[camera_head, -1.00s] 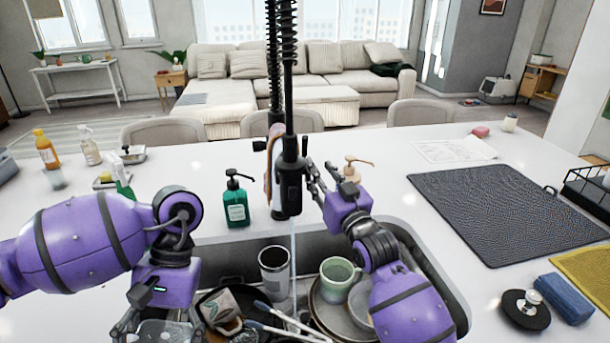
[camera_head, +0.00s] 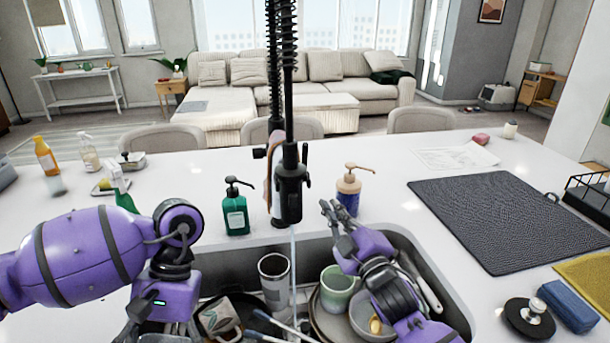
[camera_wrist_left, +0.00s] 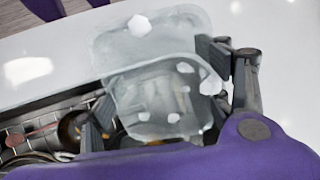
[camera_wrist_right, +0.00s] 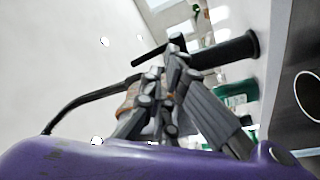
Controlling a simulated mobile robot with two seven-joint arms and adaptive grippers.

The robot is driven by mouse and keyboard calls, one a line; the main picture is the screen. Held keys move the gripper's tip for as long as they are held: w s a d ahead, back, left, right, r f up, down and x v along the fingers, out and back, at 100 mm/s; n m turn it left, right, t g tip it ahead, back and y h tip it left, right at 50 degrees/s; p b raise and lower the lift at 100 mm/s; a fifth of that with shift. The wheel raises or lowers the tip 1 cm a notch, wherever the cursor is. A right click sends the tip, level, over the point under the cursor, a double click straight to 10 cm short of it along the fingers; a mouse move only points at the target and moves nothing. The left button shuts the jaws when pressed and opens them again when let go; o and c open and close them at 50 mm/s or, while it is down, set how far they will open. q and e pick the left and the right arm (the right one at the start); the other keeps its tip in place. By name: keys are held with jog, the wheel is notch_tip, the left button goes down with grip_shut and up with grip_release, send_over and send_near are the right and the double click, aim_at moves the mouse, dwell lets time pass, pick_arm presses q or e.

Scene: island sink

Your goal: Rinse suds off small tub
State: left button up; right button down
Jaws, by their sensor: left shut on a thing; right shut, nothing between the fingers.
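The small clear tub (camera_wrist_left: 155,85) is held tilted in my left gripper (camera_wrist_left: 165,100), whose fingers are shut on its wall. Several white suds clumps cling to the tub. In the head view the left gripper (camera_head: 155,328) is at the bottom edge, left of the sink's middle, and most of the tub is cut off there. The black faucet (camera_head: 288,185) has a thin water stream (camera_head: 293,243) falling into the sink (camera_head: 235,262). My right gripper (camera_head: 332,210) is shut and empty, right of the faucet and apart from it. It also shows in the right wrist view (camera_wrist_right: 172,60).
The sink holds a tall cup (camera_head: 273,275), a green mug (camera_head: 337,285), plates and utensils. A green soap bottle (camera_head: 235,212) and a beige-topped pump bottle (camera_head: 348,190) stand behind it. A dark drying mat (camera_head: 500,215) lies on the right; much of it is bare.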

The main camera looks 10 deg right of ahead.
jog(key=n, duration=0.4)
pick_arm(q)
jog(key=r, duration=0.1)
jog(key=r+p, duration=0.1)
jog(key=r, duration=0.1)
jog(key=shift+w+r+t, duration=0.15)
jog(key=shift+w+t, duration=0.1)
jog(key=shift+t, duration=0.05)
pick_arm(e)
jog(key=n, duration=0.4)
send_near(306, 159)
jog(key=shift+t+y, duration=0.3)
jog(key=shift+t, duration=0.1)
jog(key=x, duration=0.5)
jog(key=shift+w+f, duration=0.3)
jog(key=shift+w, duration=0.05)
jog(key=shift+w+a, duration=0.2)
jog(key=shift+w, duration=0.5)
jog(key=shift+w+r, duration=0.25)
jog(key=shift+w, duration=0.35)
